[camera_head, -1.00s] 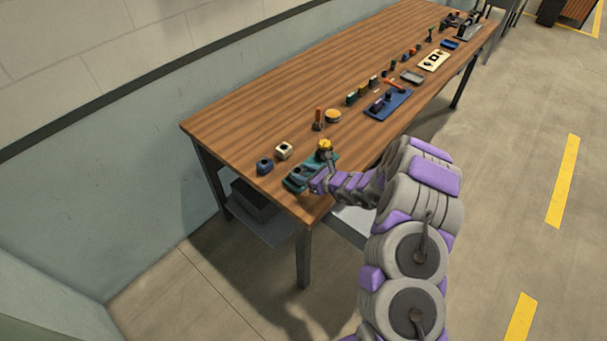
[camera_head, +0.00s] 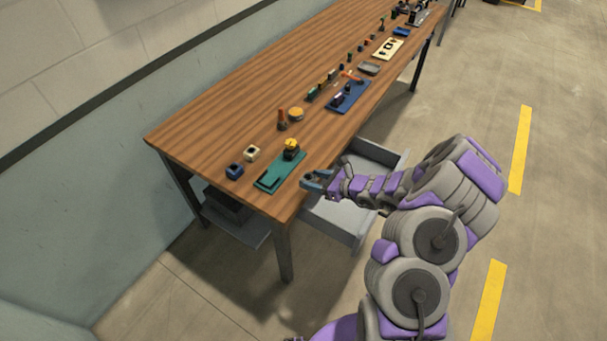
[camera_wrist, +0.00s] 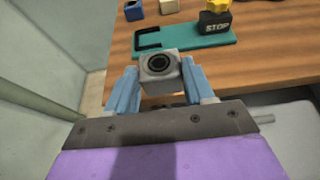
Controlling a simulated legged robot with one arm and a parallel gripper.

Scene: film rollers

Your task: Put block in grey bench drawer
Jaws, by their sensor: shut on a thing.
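My gripper (camera_head: 318,180) is over the table's right edge, beside the green mat and near the open drawer. In the wrist view its blue fingers (camera_wrist: 160,78) are shut on a grey block (camera_wrist: 160,66) with a dark round hole in its face. The block is held at the fingertips, apart from the green mat beyond it. The grey bench drawer (camera_head: 330,220) is pulled out under the table's right side. My arm hides part of it. A pale part of the drawer (camera_wrist: 292,116) shows at the right of the wrist view.
Several tools and a blue mat (camera_head: 350,96) lie farther along the wooden table (camera_head: 215,125). Open floor lies to the right.

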